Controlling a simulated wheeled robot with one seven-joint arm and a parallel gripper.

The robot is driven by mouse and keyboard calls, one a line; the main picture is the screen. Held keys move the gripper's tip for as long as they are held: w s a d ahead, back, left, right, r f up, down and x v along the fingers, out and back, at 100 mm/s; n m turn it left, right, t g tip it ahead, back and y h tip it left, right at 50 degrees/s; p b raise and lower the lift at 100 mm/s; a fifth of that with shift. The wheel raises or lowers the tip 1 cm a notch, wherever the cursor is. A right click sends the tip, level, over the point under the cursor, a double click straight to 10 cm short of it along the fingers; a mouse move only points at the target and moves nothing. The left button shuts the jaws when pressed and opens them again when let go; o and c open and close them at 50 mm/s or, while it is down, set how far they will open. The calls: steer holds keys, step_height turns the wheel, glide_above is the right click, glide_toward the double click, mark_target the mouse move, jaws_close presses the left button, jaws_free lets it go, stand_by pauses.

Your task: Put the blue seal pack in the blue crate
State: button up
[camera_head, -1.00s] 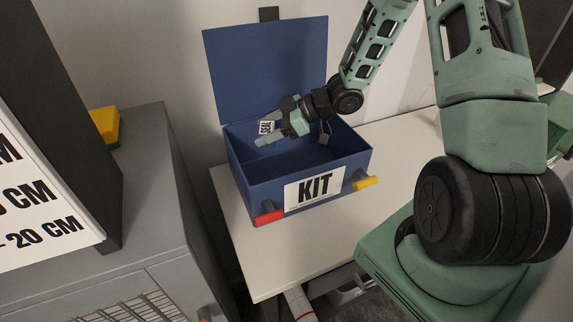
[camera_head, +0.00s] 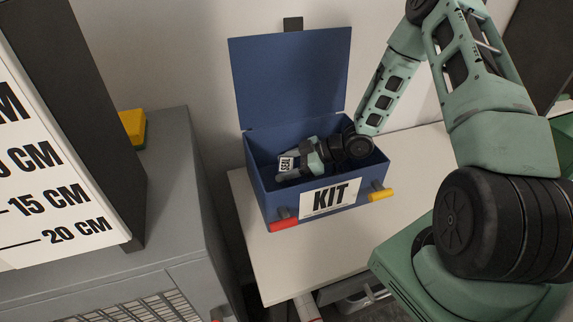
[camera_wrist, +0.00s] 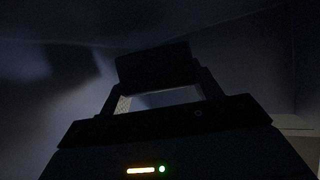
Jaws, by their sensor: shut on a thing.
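The blue crate (camera_head: 278,201) with a KIT label stands on the white bench with its lid (camera_head: 290,85) open upright at the back. My gripper (camera_head: 289,172) is inside the crate, below the rim, near its left part. It is shut on the seal pack (camera_head: 287,162), whose white SEAL label faces the head camera. In the dark wrist view the seal pack (camera_wrist: 154,65) shows as a dark block between the fingers. The pack's blue colour is hard to make out, and I cannot tell whether it touches the crate floor.
White bench top (camera_head: 285,265) is clear in front. A grey cabinet (camera_head: 180,200) with a yellow block (camera_head: 133,127) stands left. A dark panel with a centimetre scale (camera_head: 45,200) is at far left.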

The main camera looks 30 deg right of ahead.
steer(key=shift+f+b, duration=0.45)
steer(key=shift+f, duration=0.15)
steer(key=o, duration=1.1)
steer(key=shift+r, duration=0.25)
steer(key=v, duration=0.4)
steer(key=b+v, duration=0.1)
steer(key=v, duration=0.2)
steer(key=shift+s+d+r, duration=0.15)
steer(key=shift+r, duration=0.3)
